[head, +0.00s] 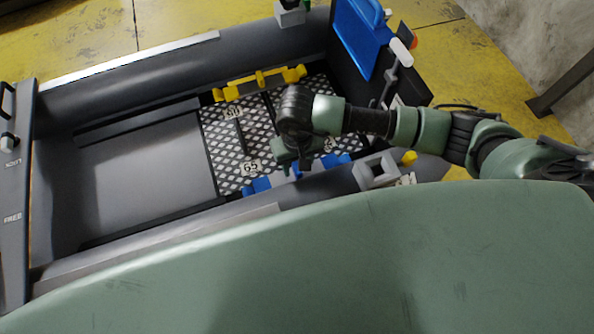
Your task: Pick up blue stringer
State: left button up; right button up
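The blue stringer (262,185) lies low along the near inner side of the grey inflatable boat, beside the patterned floor panel. Its blue parts show on both sides of my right gripper, and its middle is partly covered. My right arm reaches in from the right, and the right gripper (293,165) points down over the middle of the stringer. The fingertips are small and partly hidden, so I cannot tell whether they touch or grip it. My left gripper is not in view.
A yellow stringer (258,83) lies along the far side of the checkered floor panel (222,150). The near boat tube (185,232) runs beside the blue stringer. A grey square bracket (376,170) sits on the tube to the right. A blue panel (361,35) stands at the transom.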

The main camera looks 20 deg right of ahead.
grip_shut()
dwell(1.4)
